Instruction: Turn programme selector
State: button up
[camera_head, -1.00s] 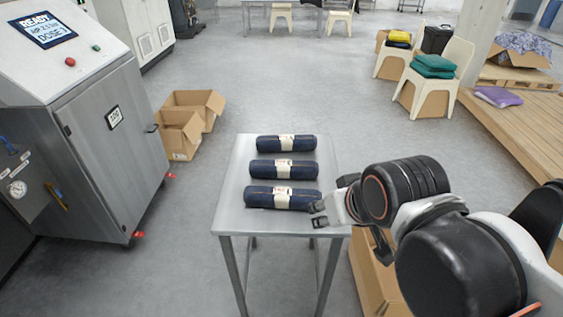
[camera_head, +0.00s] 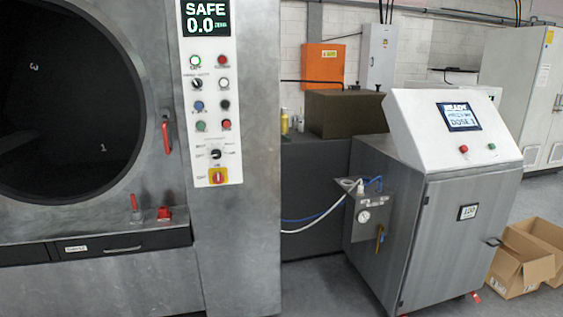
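The washer's tall white control panel (camera_head: 210,110) stands to the right of its round opening. A black rotary knob with small labels around it (camera_head: 216,154) sits low on the panel; it looks like the programme selector. The label text is too small to read. Another small black knob (camera_head: 197,84) sits higher, among the coloured buttons. A red knob on a yellow plate (camera_head: 217,176) is at the bottom. The panel's screen (camera_head: 206,18) reads SAFE 0.0. My gripper is outside the view, and nothing touches the panel.
The dark round drum opening (camera_head: 62,95) is at left, with a red handle (camera_head: 165,135) beside it. A grey cabinet with a sloped white console (camera_head: 455,130) stands at right. Hoses (camera_head: 315,222) run between the machines. Cardboard boxes (camera_head: 525,262) lie on the floor at far right.

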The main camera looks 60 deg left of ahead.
aim_at(216, 154)
jog(key=k+j, duration=0.1)
jog(key=j, duration=0.45)
jog(key=k+j, duration=0.1)
jog(key=j, duration=0.45)
jog(key=k+j, duration=0.1)
jog(key=j, duration=0.45)
jog(key=k+j+u, duration=0.1)
jog(key=j, duration=0.45)
jog(key=k+j, duration=0.1)
jog(key=j, duration=0.45)
